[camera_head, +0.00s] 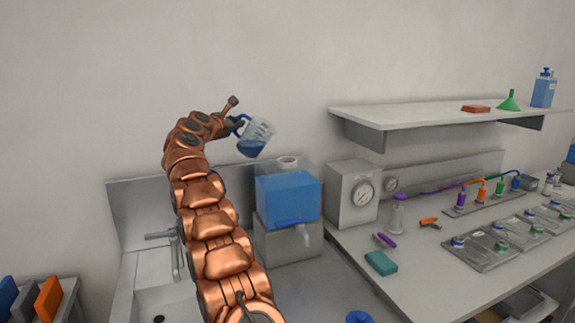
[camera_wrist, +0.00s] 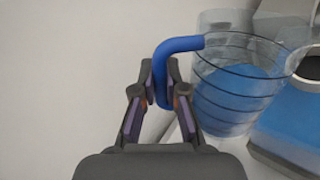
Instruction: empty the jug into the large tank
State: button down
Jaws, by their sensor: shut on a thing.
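The jug (camera_head: 256,138) is clear, with blue liquid in it and a blue handle. It is in the air, tilted, above and to the left of the large tank (camera_head: 288,198), a blue tank with a round opening (camera_head: 288,162) on top. My gripper (camera_head: 236,124) is shut on the jug's handle. In the wrist view my gripper (camera_wrist: 162,95) grips the blue handle, and the jug (camera_wrist: 238,85) shows graduation rings and blue liquid. The tank (camera_wrist: 290,130) and its dark opening are at the right edge there. No stream of liquid is visible.
The tank stands on a grey block (camera_head: 288,244) beside a sink with a tap (camera_head: 170,240). A box with a gauge (camera_head: 352,198) stands right of the tank. A shelf (camera_head: 430,112) hangs on the wall to the right. The wall space around the jug is clear.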

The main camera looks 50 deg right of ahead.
aim_at(247, 117)
jog(key=shift+s+d+m, duration=0.15)
jog(key=shift+s+m, duration=0.15)
jog(key=shift+s+d+r+m+y, duration=0.2)
jog(key=shift+s+r+m, duration=0.2)
jog(key=shift+r, duration=0.2)
jog(key=shift+s+d+r+m+y, duration=0.15)
jog(key=shift+s+r+m, duration=0.1)
jog(key=shift+r+m, duration=0.25)
jog(key=shift+s+d+r+m+t+b, duration=0.1)
jog(key=shift+s+m+t+b, duration=0.2)
jog(key=shift+m, duration=0.2)
jog(key=shift+s+d, duration=0.15)
jog(key=shift+b, duration=0.35)
jog(key=shift+s+d+f+m+b, duration=0.1)
jog(key=shift+s+f+m+b, duration=0.2)
jog(key=shift+m, duration=0.2)
